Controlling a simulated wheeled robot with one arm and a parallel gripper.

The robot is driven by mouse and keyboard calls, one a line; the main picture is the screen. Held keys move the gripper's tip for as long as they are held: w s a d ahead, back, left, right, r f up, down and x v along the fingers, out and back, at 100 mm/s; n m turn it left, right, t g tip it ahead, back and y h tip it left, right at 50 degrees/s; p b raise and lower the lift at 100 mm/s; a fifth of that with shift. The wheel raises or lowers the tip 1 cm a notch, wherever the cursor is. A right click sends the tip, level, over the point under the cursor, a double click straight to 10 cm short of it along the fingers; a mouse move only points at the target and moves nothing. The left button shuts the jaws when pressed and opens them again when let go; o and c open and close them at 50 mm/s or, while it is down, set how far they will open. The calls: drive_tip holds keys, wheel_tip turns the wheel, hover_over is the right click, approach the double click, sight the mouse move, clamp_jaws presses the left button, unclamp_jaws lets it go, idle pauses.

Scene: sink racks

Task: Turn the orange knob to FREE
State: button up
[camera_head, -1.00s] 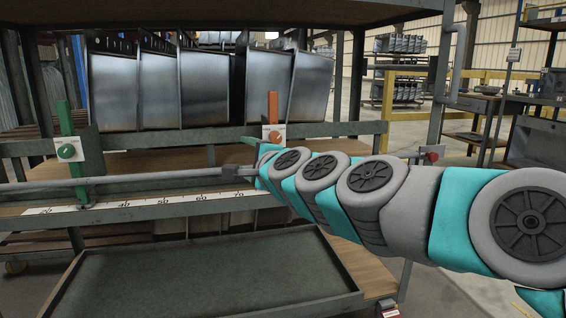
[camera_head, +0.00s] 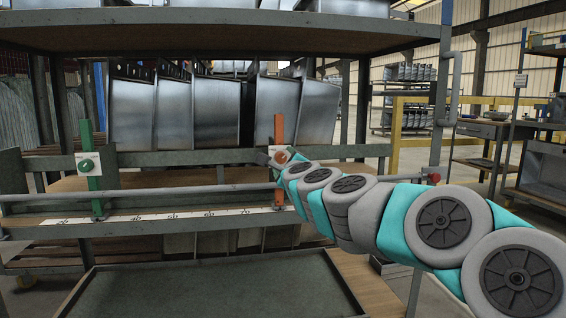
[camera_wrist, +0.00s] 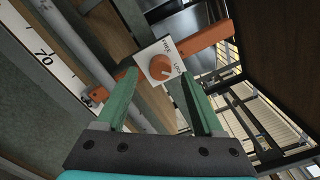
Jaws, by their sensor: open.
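The orange knob (camera_head: 281,157) sits on a white label plate on an upright orange post (camera_head: 278,129), on the rack's front rail. In the wrist view the knob (camera_wrist: 160,66) is near the middle, on its tilted white plate (camera_wrist: 147,54). Printed words stand at the plate's edge; one looks like FREE, the other is partly legible. Which word the knob points to is hard to tell. My gripper (camera_wrist: 160,76) is open, its two green fingers on either side of the knob, with nothing held. Contact cannot be told. In the head view my arm partly covers the plate.
A green post (camera_head: 90,150) with a green knob (camera_head: 86,165) stands at the left. A grey horizontal bar (camera_head: 140,193) and a numbered scale (camera_head: 165,216) run below. Metal bins (camera_head: 215,112) stand behind the rail. A shelf (camera_head: 220,32) overhangs above; a dark tray (camera_head: 210,290) lies below.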

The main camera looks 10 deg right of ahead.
drive_tip(key=shift+w, duration=0.85)
drive_tip(key=shift+c, duration=0.3)
clamp_jaws()
